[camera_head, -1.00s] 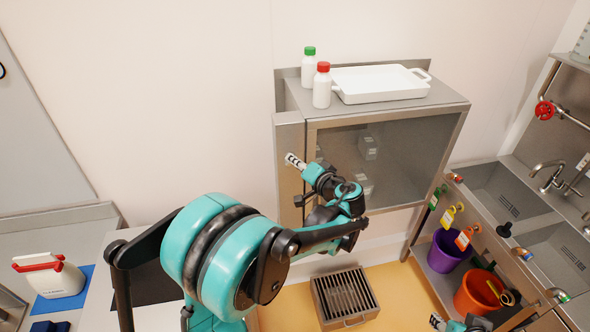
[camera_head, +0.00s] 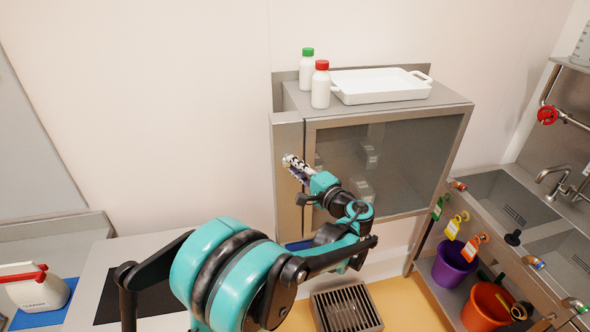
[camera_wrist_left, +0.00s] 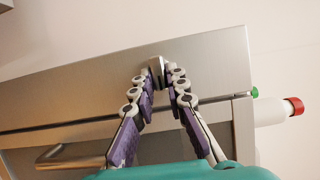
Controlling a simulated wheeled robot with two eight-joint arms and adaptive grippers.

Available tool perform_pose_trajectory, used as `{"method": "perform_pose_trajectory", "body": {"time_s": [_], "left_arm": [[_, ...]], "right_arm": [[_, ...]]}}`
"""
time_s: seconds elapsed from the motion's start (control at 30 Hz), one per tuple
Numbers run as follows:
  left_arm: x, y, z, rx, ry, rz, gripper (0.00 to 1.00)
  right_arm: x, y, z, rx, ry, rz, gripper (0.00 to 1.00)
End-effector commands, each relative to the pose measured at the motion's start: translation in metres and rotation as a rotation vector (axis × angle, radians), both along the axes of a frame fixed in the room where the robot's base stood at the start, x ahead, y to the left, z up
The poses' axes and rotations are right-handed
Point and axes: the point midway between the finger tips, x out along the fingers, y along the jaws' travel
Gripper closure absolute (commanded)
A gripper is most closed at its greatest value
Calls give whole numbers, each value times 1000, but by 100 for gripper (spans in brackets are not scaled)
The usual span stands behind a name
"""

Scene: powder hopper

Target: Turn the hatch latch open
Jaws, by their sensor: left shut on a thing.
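The hatch latch is a small metal tab (camera_wrist_left: 156,66) on the flat steel strip of the wall cabinet (camera_head: 288,215). My left gripper (camera_head: 293,163) reaches the upper part of that strip, left of the dark glass door. In the left wrist view its two purple-padded fingers (camera_wrist_left: 164,78) converge around the tab, with their tips closed on it. The gripper and its fingers hide most of the latch in the head view. The tab looks roughly upright in the wrist view; its exact angle is hard to tell. My right gripper does not show.
A green-capped bottle (camera_head: 307,72), a red-capped bottle (camera_head: 321,88) and a white tray (camera_head: 380,87) stand on the cabinet top. A metal bar handle (camera_wrist_left: 75,158) shows in the wrist view. A sink counter with purple (camera_head: 453,264) and orange (camera_head: 486,305) buckets is at right.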

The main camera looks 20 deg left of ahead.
Motion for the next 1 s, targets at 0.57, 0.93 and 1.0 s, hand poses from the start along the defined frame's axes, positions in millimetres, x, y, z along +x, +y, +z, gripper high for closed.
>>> {"method": "perform_pose_trajectory", "body": {"time_s": [0.57,0.93,1.0], "left_arm": [[1,2,3,21,11,1,71],[1,1,1,18,10,0,66],[1,1,1,17,10,0,66]], "right_arm": [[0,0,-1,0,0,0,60],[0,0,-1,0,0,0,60],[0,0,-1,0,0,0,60]]}}
